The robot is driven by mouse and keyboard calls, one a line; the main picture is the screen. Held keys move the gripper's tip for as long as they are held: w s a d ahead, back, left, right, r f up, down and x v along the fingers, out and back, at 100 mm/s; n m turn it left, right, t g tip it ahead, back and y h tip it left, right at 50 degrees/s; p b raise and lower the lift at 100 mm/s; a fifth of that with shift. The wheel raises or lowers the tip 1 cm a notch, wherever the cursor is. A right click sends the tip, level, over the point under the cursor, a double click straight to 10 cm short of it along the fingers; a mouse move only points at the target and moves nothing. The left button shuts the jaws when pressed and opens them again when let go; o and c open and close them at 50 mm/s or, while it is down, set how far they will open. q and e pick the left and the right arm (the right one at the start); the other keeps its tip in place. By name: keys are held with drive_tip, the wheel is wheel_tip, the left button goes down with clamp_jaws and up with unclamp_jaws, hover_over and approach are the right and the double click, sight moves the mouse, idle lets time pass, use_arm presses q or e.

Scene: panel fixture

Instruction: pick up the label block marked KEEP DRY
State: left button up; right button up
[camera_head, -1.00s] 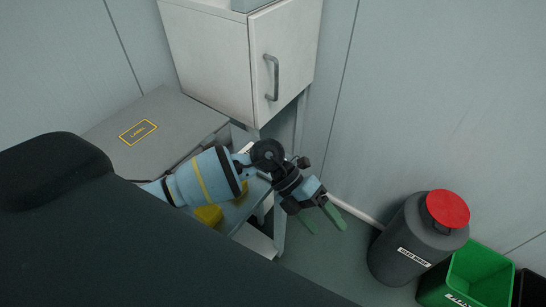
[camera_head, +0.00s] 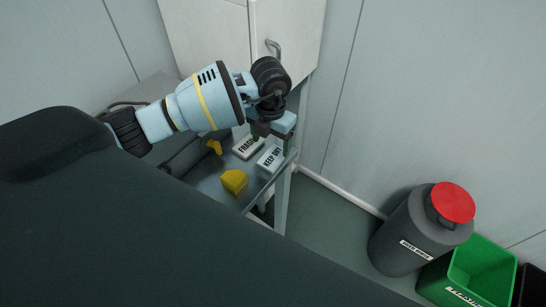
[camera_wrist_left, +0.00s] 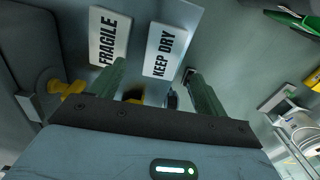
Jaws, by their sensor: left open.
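The white KEEP DRY block (camera_head: 270,159) lies on the small table near its right edge. In the left wrist view the KEEP DRY block (camera_wrist_left: 165,52) shows just beyond my fingers, roughly between their lines. The white FRAGILE block (camera_head: 248,147) lies beside it to the left, and also shows in the left wrist view (camera_wrist_left: 108,38). My left gripper (camera_head: 272,142) is open and empty, above and just behind the blocks. In the left wrist view its two green fingers (camera_wrist_left: 155,88) stand apart. Whether they touch anything cannot be told. My right gripper is not in view.
A yellow block (camera_head: 234,181) and a yellow-handled item (camera_head: 213,146) lie on the same table (camera_head: 212,184). A white cabinet (camera_head: 290,35) with a handle stands behind. A grey bin with a red lid (camera_head: 420,235) and a green crate (camera_head: 478,270) stand on the floor at right.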

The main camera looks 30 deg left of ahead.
sight(273, 156)
use_arm(q)
drive_tip(key=shift+w+d+f, duration=0.1)
drive_tip(key=shift+d+f, duration=0.05)
drive_tip(key=shift+f, duration=1.2)
drive_tip(key=shift+w+d+f, duration=0.1)
drive_tip(key=shift+f, duration=1.25)
drive_tip(key=c, duration=1)
drive_tip(key=shift+r, duration=0.15)
drive_tip(key=shift+r, duration=0.5)
wheel_tip(273, 156, up, 2)
drive_tip(key=shift+r, duration=0.2)
drive_tip(key=s+d, duration=0.3)
drive_tip(key=s, duration=0.1)
drive_tip(key=s+d+r, duration=0.1)
drive_tip(key=s+d, duration=0.2)
drive_tip(key=s, duration=0.2)
drive_tip(key=s+d, duration=0.3)
drive_tip(key=s, duration=0.1)
drive_tip(key=shift+s+r, duration=0.2)
